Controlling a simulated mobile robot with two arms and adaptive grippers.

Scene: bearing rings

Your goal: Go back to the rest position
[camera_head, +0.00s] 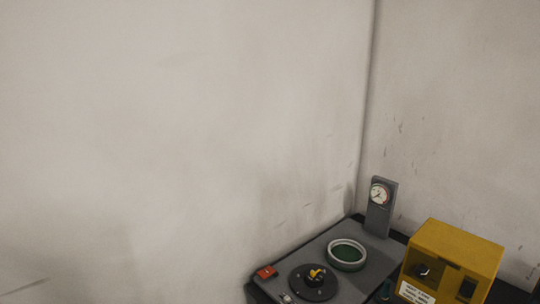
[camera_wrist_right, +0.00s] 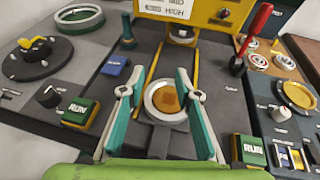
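My right gripper (camera_wrist_right: 155,92) shows in the right wrist view with its two teal and white fingers spread apart. Nothing is visibly held between them. A pale ring with an orange-brown centre (camera_wrist_right: 168,98) sits on the dark machine panel beyond the fingers, framed between them. I cannot tell how far the fingertips are above it. Neither gripper shows in the head view, and my left gripper is in no view.
A yellow machine housing (camera_head: 451,261) stands at the lower right of the head view. Left of it is a grey panel with a green-centred ring (camera_head: 347,254), a black dial (camera_head: 313,282) and an upright gauge (camera_head: 380,206). A red-knobbed lever (camera_wrist_right: 257,25) stands right of my right gripper.

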